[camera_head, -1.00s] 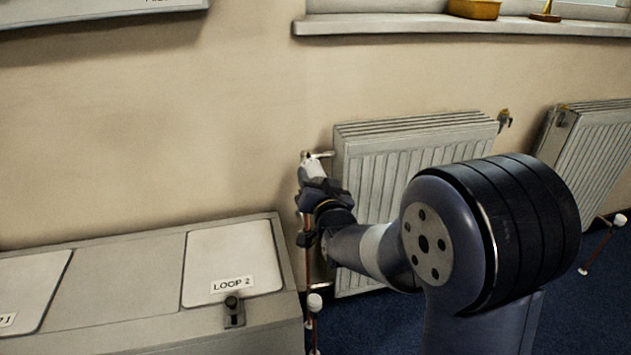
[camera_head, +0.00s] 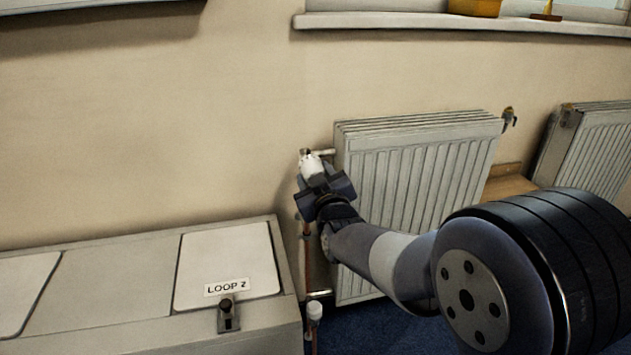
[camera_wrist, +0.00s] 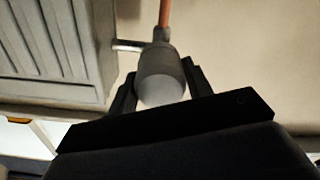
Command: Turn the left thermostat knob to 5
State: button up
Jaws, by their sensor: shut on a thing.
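A white thermostat knob (camera_head: 311,167) sits at the upper left corner of the nearer radiator (camera_head: 415,180), at the top of a copper pipe (camera_head: 307,255). My gripper (camera_head: 318,180) is shut on this knob, coming at it from below right. In the wrist view the pale rounded knob (camera_wrist: 161,78) lies between the two dark fingers of my gripper (camera_wrist: 160,84), with a collar and the copper pipe (camera_wrist: 165,14) beyond it. Any numbers or marks on the knob cannot be read.
A grey cabinet (camera_head: 110,268) with a lid labelled LOOP 2 stands at the lower left. A white-capped fitting (camera_head: 315,310) is near the floor beside it. A second radiator (camera_head: 600,150) stands at the right. A windowsill (camera_head: 420,22) runs above.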

jog(key=shift+n, duration=0.9)
jog(key=o, duration=1)
jog(key=shift+c, duration=0.2)
jog(key=p+v, duration=0.1)
jog(key=v, duration=0.9)
jog(key=shift+s, duration=0.4)
jog(key=shift+w, duration=0.1)
jog(key=b+x, duration=0.1)
jog(key=x, duration=0.9)
jog(key=shift+w, duration=0.35)
